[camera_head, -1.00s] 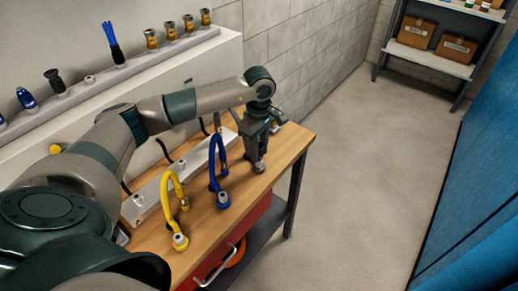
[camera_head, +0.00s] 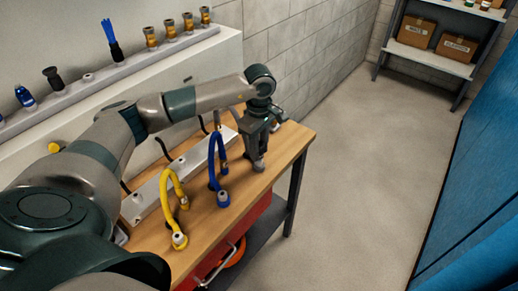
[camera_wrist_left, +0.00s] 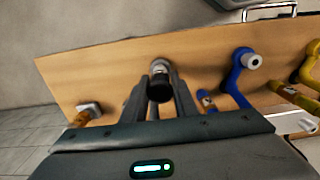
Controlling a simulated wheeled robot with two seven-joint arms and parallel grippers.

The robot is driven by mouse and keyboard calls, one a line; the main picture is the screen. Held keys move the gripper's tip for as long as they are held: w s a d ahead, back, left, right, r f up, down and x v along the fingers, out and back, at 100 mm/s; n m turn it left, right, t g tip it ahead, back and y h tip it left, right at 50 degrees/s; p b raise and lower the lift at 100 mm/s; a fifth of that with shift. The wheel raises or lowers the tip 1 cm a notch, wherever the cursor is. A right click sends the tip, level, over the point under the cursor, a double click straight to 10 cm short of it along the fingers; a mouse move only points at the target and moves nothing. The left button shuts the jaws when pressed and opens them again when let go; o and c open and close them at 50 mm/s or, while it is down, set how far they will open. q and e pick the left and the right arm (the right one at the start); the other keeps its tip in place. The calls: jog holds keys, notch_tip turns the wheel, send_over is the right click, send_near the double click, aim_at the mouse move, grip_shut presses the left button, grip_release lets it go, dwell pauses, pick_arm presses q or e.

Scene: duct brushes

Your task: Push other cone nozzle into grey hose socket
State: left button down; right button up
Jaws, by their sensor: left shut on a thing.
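My left gripper (camera_head: 259,160) is over the far right part of the wooden bench, pointing down. In the left wrist view its fingers (camera_wrist_left: 160,95) are shut on a dark, round-ended piece, which looks like the black cone nozzle (camera_wrist_left: 160,90). A grey collar, likely the grey hose socket (camera_wrist_left: 160,67), shows directly beyond the nozzle and in line with it. I cannot tell whether the two touch or how deep the nozzle sits. The fingers hide most of this in the head view. Another black cone nozzle (camera_head: 52,76) stands on the wall ledge. My right gripper is not in view.
A yellow hose (camera_head: 168,190) and a blue hose (camera_head: 212,160) arch up from a pale rail (camera_head: 150,193) beside my gripper. Brass-coloured pieces (camera_head: 169,29) and a blue brush (camera_head: 110,35) stand on the ledge (camera_head: 130,68). The floor right of the bench is clear.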

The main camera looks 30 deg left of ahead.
aim_at(260, 144)
pick_arm(q)
jog(key=shift+b, duration=0.65)
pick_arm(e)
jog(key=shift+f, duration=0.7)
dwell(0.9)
pick_arm(q)
jog(key=shift+f+b, duration=0.55)
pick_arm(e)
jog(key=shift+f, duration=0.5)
pick_arm(q)
jog(key=c, duration=1.3)
grip_release()
jog(key=shift+c, duration=0.2)
jog(key=shift+r, duration=0.15)
jog(key=shift+r, duration=0.45)
notch_tip(260, 144, up, 7)
jog(key=b, duration=0.2)
jog(key=shift+b, duration=0.3)
notch_tip(260, 144, up, 9)
jog(key=b, duration=0.1)
jog(key=shift+r, duration=0.2)
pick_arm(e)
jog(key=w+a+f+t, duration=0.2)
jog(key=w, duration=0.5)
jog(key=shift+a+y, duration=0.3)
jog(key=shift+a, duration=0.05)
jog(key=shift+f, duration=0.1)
